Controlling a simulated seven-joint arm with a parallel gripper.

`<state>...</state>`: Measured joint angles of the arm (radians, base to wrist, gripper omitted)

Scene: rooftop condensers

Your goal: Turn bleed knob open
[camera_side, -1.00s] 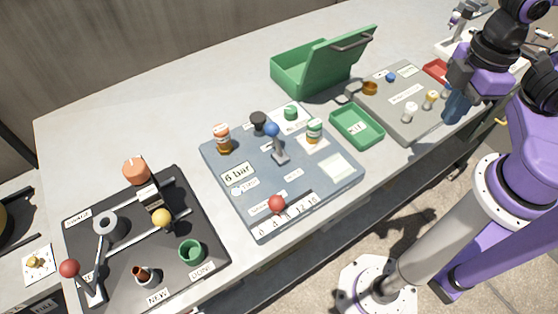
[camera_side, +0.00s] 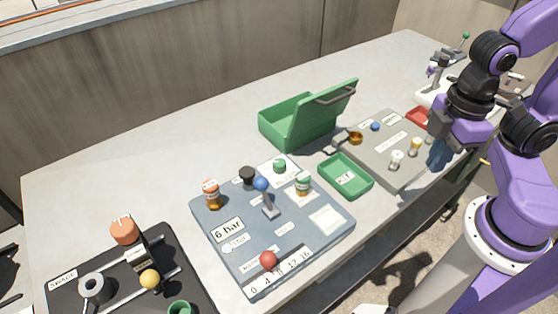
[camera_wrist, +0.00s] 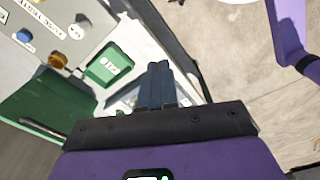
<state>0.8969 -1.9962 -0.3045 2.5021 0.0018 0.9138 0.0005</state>
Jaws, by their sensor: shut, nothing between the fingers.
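A small green knob (camera_side: 280,166) stands on a white label near the back of the blue-grey board (camera_side: 235,252). The label's wording is too small to read now, so I cannot be sure this is the bleed knob. My gripper (camera_side: 437,158) is far to its right, over the front right edge of the grey board (camera_side: 372,166). The gripper points down with its blue fingers together and empty. The fingers also show in the wrist view (camera_wrist: 158,85), where the knob cannot be made out.
An open green case (camera_side: 285,124) stands behind; a green tray (camera_side: 345,190) lies between the boards. The back left tabletop is clear.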

